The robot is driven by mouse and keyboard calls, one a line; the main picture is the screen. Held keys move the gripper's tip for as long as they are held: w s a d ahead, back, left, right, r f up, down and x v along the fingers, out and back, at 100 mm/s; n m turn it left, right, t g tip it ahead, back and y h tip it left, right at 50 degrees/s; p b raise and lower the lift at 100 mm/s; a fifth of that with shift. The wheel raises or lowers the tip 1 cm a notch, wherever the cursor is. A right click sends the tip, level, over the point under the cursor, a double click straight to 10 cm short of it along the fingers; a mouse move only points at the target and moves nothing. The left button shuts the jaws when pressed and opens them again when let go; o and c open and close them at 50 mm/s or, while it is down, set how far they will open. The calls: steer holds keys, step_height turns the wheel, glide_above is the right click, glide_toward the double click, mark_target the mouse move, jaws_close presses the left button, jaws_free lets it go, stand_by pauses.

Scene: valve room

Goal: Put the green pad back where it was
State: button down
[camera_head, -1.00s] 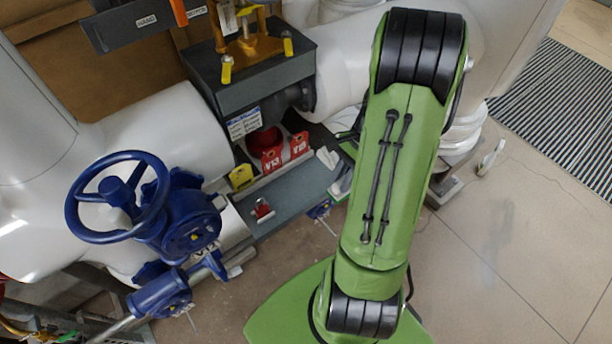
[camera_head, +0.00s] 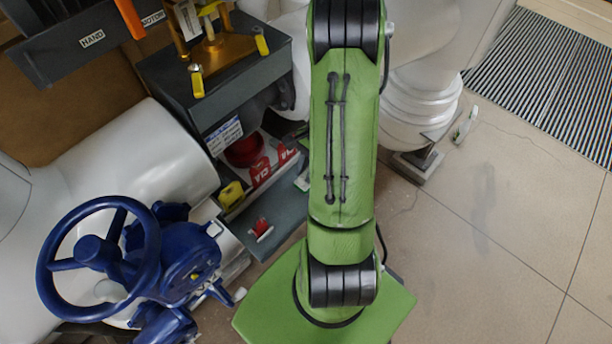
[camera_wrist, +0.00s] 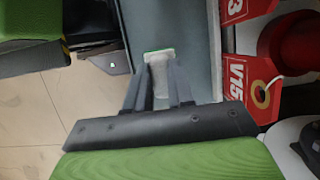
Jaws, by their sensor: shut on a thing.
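In the wrist view my gripper (camera_wrist: 162,82) is shut on a small pale block with a green edge, which I take to be the green pad (camera_wrist: 160,53). The green shows as a thin strip at its far end; the fingers cover its sides. It is over or on a grey ledge (camera_wrist: 205,85); I cannot tell whether it touches. Red tags lie to the right of the ledge in this view. The grey ledge (camera_head: 283,225) shows there, left of my arm.
Red tags (camera_head: 262,172), a yellow block (camera_head: 231,194) and a red padlock (camera_head: 261,229) are along the ledge. A blue handwheel valve (camera_head: 150,245) stands left, beside white pipes (camera_head: 150,155). A dark box (camera_head: 215,80) overhangs the ledge. Floor at right is mostly clear.

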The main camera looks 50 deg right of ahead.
steer(key=shift+f, duration=1.4)
steer(key=c, duration=1)
jaws_free()
steer(key=p+v, duration=0.3)
steer(key=v, duration=0.9)
steer(key=w+a+r+n+h, duration=0.2)
steer(key=a+r+n, duration=0.2)
steer(key=a+r, duration=0.3)
steer(key=s+a+r+n+t, duration=0.2)
steer(key=s+a+r+n, duration=0.1)
steer(key=a+n, duration=0.1)
steer(key=s+a+r+n+t+h, duration=0.1)
steer(key=s+a+r+n+t, duration=0.1)
steer(key=s+a+r+n, duration=0.1)
steer(key=s+a+r+n+t+h, duration=0.1)
steer(key=s+a+r+n, duration=0.2)
steer(key=a+r+n, duration=0.2)
steer(key=shift+a+r+n+t, duration=0.1)
steer(key=shift+a+n+t, duration=0.1)
steer(key=shift+a+n, duration=0.35)
steer(key=shift+a+r+n+t, duration=0.15)
steer(key=shift+a+n+t, duration=0.1)
steer(key=shift+a, duration=0.5)
